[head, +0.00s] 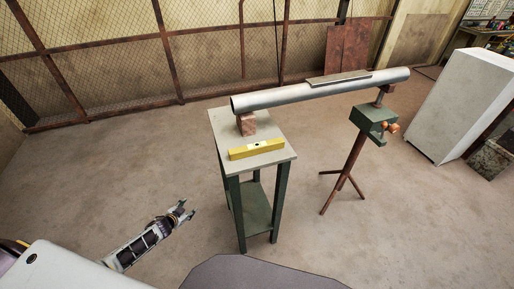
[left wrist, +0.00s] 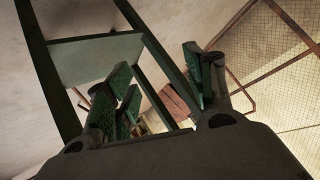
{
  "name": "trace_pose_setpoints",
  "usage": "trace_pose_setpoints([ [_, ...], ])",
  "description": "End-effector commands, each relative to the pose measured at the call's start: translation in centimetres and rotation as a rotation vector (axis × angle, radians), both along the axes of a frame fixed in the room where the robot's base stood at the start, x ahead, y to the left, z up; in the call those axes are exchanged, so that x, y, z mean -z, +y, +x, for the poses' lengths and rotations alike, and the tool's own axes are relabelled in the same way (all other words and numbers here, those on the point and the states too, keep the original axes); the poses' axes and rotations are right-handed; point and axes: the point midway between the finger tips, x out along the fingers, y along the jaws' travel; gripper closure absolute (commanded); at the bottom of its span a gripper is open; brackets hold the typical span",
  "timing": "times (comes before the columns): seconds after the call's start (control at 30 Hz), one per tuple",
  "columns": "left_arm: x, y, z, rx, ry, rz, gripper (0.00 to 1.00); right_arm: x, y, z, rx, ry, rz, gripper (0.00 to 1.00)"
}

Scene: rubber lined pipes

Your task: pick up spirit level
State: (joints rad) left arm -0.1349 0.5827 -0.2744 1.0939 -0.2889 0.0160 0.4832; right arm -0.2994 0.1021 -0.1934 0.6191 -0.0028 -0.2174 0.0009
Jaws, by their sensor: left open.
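The yellow spirit level (head: 257,149) lies flat on the top of a small grey-topped table (head: 277,159), near its front edge, in the head view. My left gripper (head: 187,211) is open and empty, to the left of the table and lower than its top, apart from the level. In the left wrist view the open fingers (left wrist: 165,90) show with the table's dark green frame (left wrist: 95,50) beyond them. The spirit level cannot be made out in the left wrist view. My right gripper is not in view.
A long grey pipe (head: 290,95) rests on a wooden block (head: 247,124) on the table and on a green tripod stand (head: 373,122) to the right. A white cabinet (head: 465,100) stands at the far right. The floor left of the table is clear.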

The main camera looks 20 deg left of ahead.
Motion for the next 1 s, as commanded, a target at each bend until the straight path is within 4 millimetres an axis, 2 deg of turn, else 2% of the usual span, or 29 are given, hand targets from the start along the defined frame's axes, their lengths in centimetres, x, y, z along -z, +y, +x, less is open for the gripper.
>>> trace_pose_setpoints([
  [0.03, -2.7, 0.4, 1.9, 0.028, -0.041, 0.007, 0.46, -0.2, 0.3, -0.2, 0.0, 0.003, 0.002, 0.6],
  [0.2, -10.7, 0.2, 7.1, 0.126, -0.161, 0.006, 0.46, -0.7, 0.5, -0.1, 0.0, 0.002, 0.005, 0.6],
  [0.4, -20.0, -1.4, 11.4, 0.256, -0.274, 0.004, 0.46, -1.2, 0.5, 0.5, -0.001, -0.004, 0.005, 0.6],
  [0.5, -24.4, -2.6, 12.7, 0.327, -0.316, 0.002, 0.46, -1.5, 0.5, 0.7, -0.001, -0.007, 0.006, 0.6],
  [0.6, -28.5, -4.1, 13.7, 0.399, -0.351, -0.001, 0.46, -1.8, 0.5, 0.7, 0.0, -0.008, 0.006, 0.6],
  [0.77, -34.5, -7.0, 14.2, 0.519, -0.386, -0.012, 0.46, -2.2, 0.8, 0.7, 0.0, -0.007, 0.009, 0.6],
  [0.9, -39.1, -10.0, 13.7, 0.624, -0.39, -0.043, 0.46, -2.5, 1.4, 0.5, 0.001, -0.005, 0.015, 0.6],
  [1.0, -41.6, -12.4, 12.7, 0.691, -0.369, -0.092, 0.46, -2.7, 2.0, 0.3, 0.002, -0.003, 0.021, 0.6],
])
